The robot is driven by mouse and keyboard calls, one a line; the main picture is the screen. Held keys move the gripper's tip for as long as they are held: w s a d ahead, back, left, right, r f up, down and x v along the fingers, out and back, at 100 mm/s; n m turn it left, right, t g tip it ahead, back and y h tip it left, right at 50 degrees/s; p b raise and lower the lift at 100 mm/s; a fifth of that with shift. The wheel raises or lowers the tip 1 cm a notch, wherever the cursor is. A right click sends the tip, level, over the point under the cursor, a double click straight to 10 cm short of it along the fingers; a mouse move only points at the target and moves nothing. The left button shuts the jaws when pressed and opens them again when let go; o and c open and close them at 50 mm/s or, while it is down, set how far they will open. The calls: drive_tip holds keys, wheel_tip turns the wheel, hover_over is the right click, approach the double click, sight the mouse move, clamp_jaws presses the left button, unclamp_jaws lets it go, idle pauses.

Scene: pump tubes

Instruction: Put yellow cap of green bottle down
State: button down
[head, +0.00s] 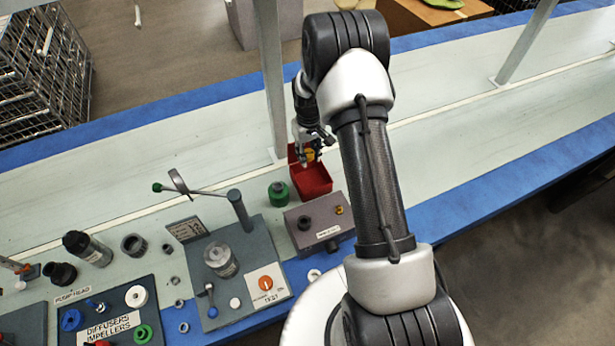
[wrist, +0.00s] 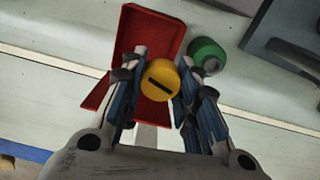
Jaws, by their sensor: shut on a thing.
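In the wrist view, my gripper (wrist: 158,95) is shut on the yellow cap (wrist: 160,79), which has a dark slot across its top. The cap is over the red box (wrist: 154,25); I cannot tell its exact height above it. The green bottle (wrist: 207,56) stands beside the red box. In the head view, my gripper (head: 308,156) is above the red box (head: 313,181), and the yellow cap there is mostly hidden by the fingers. The green bottle (head: 278,194) stands left of the box with its dark open top showing.
A grey block (head: 320,224) with dark and yellow fittings stands in front of the red box. The blue-grey test plate (head: 232,268) with a lever and clear cylinder lies to the left. A grey post (head: 272,80) rises behind my gripper.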

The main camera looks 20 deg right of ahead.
drive_tip(key=d, duration=0.2)
drive_tip(key=b, duration=0.4)
approach(314, 185)
drive_tip(key=shift+s+a+f+m, duration=0.2)
drive_tip(key=shift+s+a+f, duration=0.05)
drive_tip(key=shift+s+f, duration=0.2)
drive_tip(key=shift+s+a+f+m, duration=0.2)
drive_tip(key=shift+s+f, duration=0.2)
drive_tip(key=shift+s, duration=0.05)
drive_tip(key=shift+f+b, duration=0.65)
drive_tip(key=shift+f, duration=1.85)
drive_tip(key=shift+f, duration=0.15)
drive_tip(key=c, duration=1.7)
unclamp_jaws()
drive_tip(key=shift+f, duration=0.1)
drive_tip(key=o, duration=0.5)
